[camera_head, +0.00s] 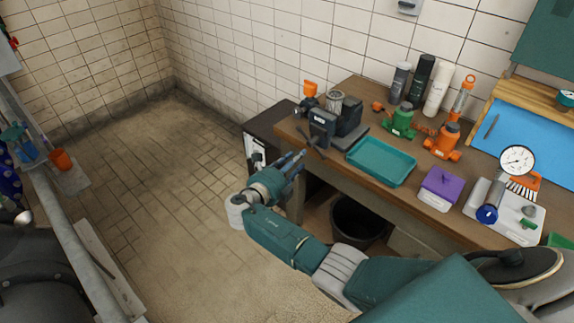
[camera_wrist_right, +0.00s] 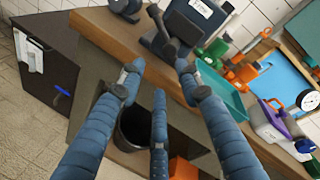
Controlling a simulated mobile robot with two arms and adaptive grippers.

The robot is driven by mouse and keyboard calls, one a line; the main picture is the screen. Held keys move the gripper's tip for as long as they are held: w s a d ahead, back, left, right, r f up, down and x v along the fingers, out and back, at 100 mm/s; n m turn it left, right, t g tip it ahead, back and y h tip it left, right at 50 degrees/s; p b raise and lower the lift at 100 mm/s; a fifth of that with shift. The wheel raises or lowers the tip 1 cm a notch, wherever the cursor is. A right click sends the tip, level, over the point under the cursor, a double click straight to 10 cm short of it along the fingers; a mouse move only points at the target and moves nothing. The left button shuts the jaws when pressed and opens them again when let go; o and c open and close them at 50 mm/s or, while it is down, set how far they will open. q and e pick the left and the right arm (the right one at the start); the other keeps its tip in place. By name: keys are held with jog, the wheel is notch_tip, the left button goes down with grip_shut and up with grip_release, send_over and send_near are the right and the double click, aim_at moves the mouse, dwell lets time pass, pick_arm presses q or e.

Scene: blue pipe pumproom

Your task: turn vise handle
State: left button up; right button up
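A dark grey vise (camera_head: 347,116) stands on the left end of the wooden workbench, a white label on its front jaw. It also shows at the top of the right wrist view (camera_wrist_right: 198,20). Its dark handle bar (camera_head: 309,143) hangs slanted at the front; in the wrist view the handle (camera_wrist_right: 158,22) is just beyond the fingertips. My right gripper (camera_head: 296,160) is in front of the bench edge, its blue fingers pointing toward the handle. In the wrist view its three fingers (camera_wrist_right: 158,80) are spread, empty and apart from the handle. My left gripper is not in view.
A teal tray (camera_head: 381,162) lies right of the vise, with green and orange jacks (camera_head: 441,140) behind it. A purple box (camera_head: 440,188) and pressure gauge (camera_head: 517,160) are farther right. A black bin (camera_head: 358,220) stands under the workbench (camera_head: 335,176). The floor at left is clear.

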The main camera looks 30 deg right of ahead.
jog(key=v, duration=0.4)
jog(key=shift+w+a, duration=0.25)
jog(key=shift+w, duration=0.05)
jog(key=shift+w+f, duration=0.1)
jog(key=shift+w, duration=0.05)
